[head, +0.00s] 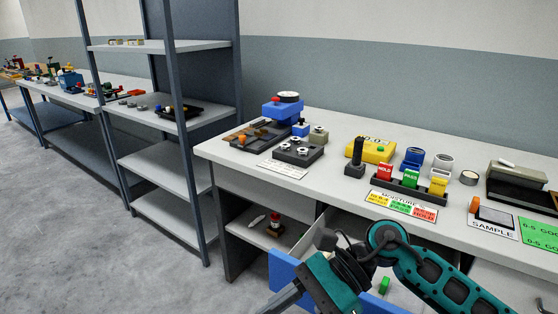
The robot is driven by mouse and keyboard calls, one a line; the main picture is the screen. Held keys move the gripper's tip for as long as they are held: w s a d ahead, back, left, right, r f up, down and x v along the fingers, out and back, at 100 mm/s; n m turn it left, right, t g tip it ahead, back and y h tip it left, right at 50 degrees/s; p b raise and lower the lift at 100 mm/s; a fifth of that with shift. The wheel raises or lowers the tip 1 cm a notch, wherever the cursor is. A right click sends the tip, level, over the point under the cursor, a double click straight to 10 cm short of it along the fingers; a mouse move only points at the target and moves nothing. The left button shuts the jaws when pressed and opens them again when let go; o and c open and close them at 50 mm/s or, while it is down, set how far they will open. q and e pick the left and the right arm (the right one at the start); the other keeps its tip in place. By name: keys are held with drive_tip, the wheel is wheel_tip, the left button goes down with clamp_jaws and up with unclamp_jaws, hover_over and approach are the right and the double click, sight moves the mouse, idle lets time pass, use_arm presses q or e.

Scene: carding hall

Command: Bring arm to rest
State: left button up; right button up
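My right arm (430,272) is teal and black and comes in from the lower right. It reaches across the front of the workbench. Its gripper (282,300) points to the lower left, and grey finger parts run to the bottom edge of the picture. Whether the fingers are apart or together cannot be told. Nothing is seen held in the visible part. The gripper is in front of a blue panel (283,271), which looks like the front of a pulled-out drawer; contact cannot be told. My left gripper is not in view.
The workbench (335,147) carries a blue device (283,107), a yellow box (370,149), coloured HOLD and PASS blocks (410,180) and a black tray (515,190). A green item (384,285) shows beneath my arm. A grey shelf rack (180,175) stands left; floor (80,230) is clear.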

wheel_tip(320, 180, up, 5)
drive_tip(key=w+a+m+t+y, duration=0.25)
drive_tip(key=m+t+y, duration=0.6)
drive_tip(key=m, duration=0.65)
drive_tip(key=w+d+f+m+t+h, duration=0.2)
drive_tip(key=d+f+m+t+h, duration=0.15)
drive_tip(key=m+t, duration=0.55)
drive_tip(key=w+d+f+m+t+h, duration=0.3)
drive_tip(key=d+m+t, duration=0.2)
drive_tip(key=m, duration=0.9)
drive_tip(key=s+d+f+m+g+h, duration=0.3)
drive_tip(key=s+d+f+m+h, duration=0.2)
drive_tip(key=f+m, duration=0.4)
drive_tip(key=s+d+f+m+g+h, duration=0.3)
drive_tip(key=s+d+f+m+h, duration=0.3)
drive_tip(key=f+m, duration=0.4)
wheel_tip(320, 180, down, 2)
drive_tip(key=shift+s+h, duration=0.3)
drive_tip(key=shift+s, duration=0.15)
drive_tip(key=shift+d+b, duration=0.1)
drive_tip(key=shift+b, duration=0.2)
drive_tip(key=shift+c, duration=0.3)
